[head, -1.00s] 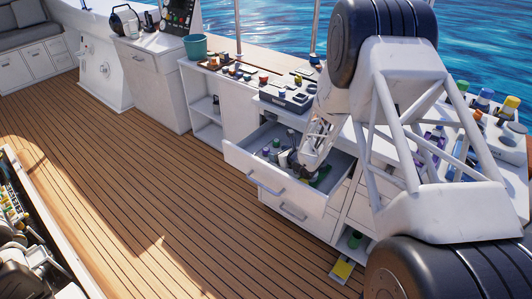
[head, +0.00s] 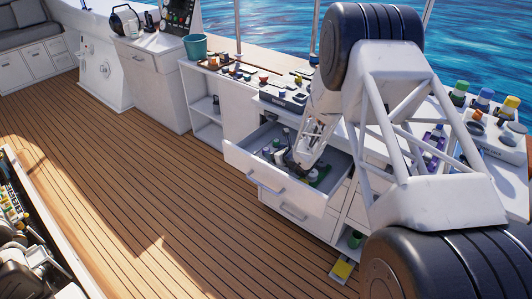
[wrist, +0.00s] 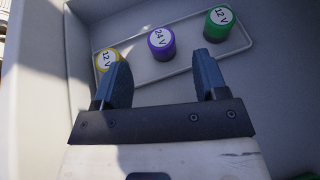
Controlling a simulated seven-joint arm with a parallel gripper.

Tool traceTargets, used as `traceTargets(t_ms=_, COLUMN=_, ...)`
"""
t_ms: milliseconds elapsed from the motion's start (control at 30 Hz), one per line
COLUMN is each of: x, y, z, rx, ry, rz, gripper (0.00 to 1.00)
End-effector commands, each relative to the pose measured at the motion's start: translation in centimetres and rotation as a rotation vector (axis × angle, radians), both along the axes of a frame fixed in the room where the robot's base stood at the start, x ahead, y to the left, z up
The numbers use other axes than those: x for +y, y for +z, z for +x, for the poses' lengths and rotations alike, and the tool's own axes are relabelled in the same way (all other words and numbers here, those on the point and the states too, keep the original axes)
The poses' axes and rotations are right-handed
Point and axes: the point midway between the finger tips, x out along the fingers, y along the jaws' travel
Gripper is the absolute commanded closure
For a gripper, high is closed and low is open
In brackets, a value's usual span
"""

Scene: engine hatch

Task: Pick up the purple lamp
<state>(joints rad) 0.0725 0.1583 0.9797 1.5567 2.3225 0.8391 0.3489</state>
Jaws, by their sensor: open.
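In the wrist view a purple lamp (wrist: 161,44) with a white "24 V" top stands on a pale tray (wrist: 190,61) inside the drawer. A yellow lamp (wrist: 107,62) marked "12 V" is to its left, and a green lamp (wrist: 218,23) marked "12 V" is to its right. My gripper (wrist: 165,80) is open and empty. The purple lamp lies ahead of the gap between the fingers, apart from them. The left finger partly covers the yellow lamp. In the head view my gripper (head: 292,165) is low in the open drawer (head: 268,180), and the purple lamp cannot be made out there.
The drawer walls (wrist: 60,80) enclose the lamps in the wrist view. In the head view a counter (head: 245,82) with small items and a teal bucket (head: 196,46) is behind the drawer.

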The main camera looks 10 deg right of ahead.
Motion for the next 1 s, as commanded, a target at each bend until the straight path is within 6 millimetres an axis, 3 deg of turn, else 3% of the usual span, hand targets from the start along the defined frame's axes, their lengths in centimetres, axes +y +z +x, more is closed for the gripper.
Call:
traceTargets(t_ms=267, x=0.3, y=-0.3, z=0.6, rx=-0.001, ry=0.0, rz=0.001, gripper=0.34)
traceTargets(t_ms=733, x=2.3, y=-1.9, z=3.7, rx=0.001, ry=0.001, rz=0.0, gripper=0.34)
traceTargets(t_ms=1000, x=2.5, y=-2.1, z=4.1, rx=0.001, ry=0.0, rz=-0.001, gripper=0.34)
